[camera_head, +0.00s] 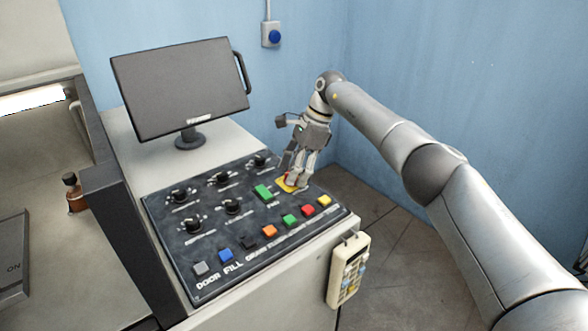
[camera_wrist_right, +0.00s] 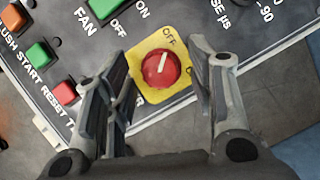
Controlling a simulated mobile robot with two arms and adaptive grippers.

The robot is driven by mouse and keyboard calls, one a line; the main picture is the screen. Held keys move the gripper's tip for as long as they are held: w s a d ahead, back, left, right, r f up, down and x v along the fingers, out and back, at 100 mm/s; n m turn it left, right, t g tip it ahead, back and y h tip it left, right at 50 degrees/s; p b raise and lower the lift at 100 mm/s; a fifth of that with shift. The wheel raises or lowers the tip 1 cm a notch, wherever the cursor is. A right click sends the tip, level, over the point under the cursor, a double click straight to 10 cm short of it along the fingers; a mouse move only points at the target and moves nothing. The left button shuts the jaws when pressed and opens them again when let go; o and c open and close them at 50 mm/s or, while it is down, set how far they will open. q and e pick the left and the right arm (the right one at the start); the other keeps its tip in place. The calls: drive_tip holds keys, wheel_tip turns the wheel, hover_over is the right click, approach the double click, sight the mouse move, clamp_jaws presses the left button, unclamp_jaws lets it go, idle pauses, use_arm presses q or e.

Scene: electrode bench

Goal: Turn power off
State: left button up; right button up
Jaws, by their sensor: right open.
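The power knob (camera_wrist_right: 160,68) is a round red knob on a yellow plate (camera_wrist_right: 145,50) in the right wrist view. Its white mark runs toward the OFF label (camera_wrist_right: 169,36) at the plate's upper edge. In the head view the yellow plate (camera_head: 283,185) shows at the panel's far right edge, with the knob mostly hidden by the fingers. My right gripper (camera_head: 293,176) points down over the knob. Its fingers are apart on either side of the knob, with visible gaps, in the right wrist view (camera_wrist_right: 158,62). My left gripper is not in view.
The dark control panel (camera_head: 205,255) carries black dials, a green fan switch (camera_head: 263,192) and a front row of coloured buttons. A monitor (camera_head: 182,88) stands behind it. A handheld pendant (camera_head: 347,272) hangs on the bench's right side. Open floor lies to the right.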

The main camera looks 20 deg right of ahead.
drive_tip(key=v, duration=1.2)
drive_tip(key=shift+a, duration=0.1)
